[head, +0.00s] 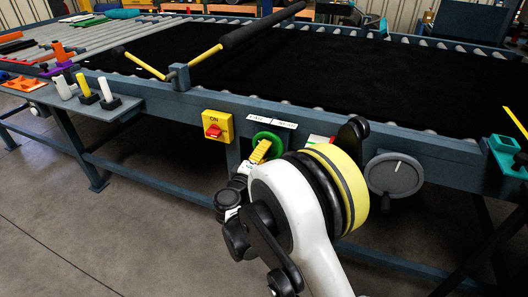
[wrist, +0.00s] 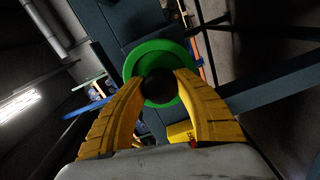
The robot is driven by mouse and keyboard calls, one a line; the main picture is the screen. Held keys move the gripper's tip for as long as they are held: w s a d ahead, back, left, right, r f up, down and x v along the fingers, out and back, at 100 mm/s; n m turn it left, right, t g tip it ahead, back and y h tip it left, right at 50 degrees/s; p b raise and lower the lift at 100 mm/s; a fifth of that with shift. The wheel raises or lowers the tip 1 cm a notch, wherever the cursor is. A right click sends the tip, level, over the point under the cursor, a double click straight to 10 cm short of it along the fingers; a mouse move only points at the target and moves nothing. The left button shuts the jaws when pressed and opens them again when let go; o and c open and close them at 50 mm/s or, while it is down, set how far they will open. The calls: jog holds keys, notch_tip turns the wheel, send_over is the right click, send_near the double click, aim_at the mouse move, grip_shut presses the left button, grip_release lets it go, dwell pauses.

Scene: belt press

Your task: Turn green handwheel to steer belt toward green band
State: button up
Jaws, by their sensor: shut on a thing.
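The green handwheel (head: 270,142) is mounted on the front of the blue-grey frame, under a white label. In the wrist view the green wheel (wrist: 160,54) shows its round face and a dark round knob or hub (wrist: 159,88). My gripper (wrist: 160,80) has its yellow fingers on both sides of that dark part and is shut on it. In the head view my yellow fingers (head: 260,152) reach the wheel's lower left side, and my arm hides part of the surroundings. The black belt (head: 330,65) lies on the rollers. A green band is not clearly seen.
A yellow box with a red switch (head: 217,127) sits left of the wheel. A grey handwheel (head: 394,174) is to the right. A side shelf (head: 110,108) holds several tools. The floor (head: 100,230) in front is clear.

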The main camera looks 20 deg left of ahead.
jog(key=shift+n, duration=1)
jog(key=o, duration=1.2)
jog(key=s, duration=0.8)
jog(key=s+a, duration=0.1)
jog(key=s, duration=0.3)
jog(key=shift+r, duration=0.2)
jog(key=shift+d, duration=0.1)
